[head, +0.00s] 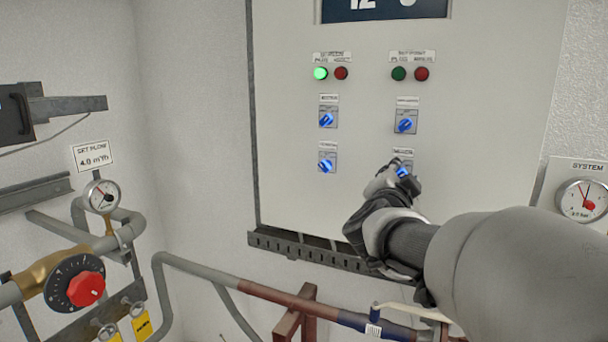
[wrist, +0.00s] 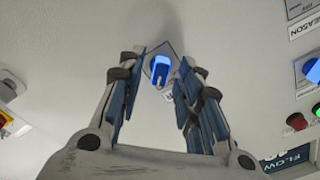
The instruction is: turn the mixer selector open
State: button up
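A blue selector knob (head: 403,171) sits on a small plate at the lower right of the panel's four switches, partly hidden by my gripper (head: 388,182). Its label is too blurred to read, so I cannot confirm it is the mixer selector. In the wrist view the lit blue knob (wrist: 160,70) shows between the fingertips of my gripper (wrist: 163,64). The fingers are open, one on each side of the knob, with visible gaps. I cannot tell how far the tips are from the panel.
Other blue selectors sit at upper right (head: 405,122), upper left (head: 327,119) and lower left (head: 326,164). A lit green lamp (head: 320,74) is above. A cable tray (head: 300,248) and pipes (head: 240,288) run below the panel (head: 480,110).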

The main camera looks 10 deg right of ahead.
jog(key=shift+s+a, duration=0.1)
jog(key=v, duration=1.2)
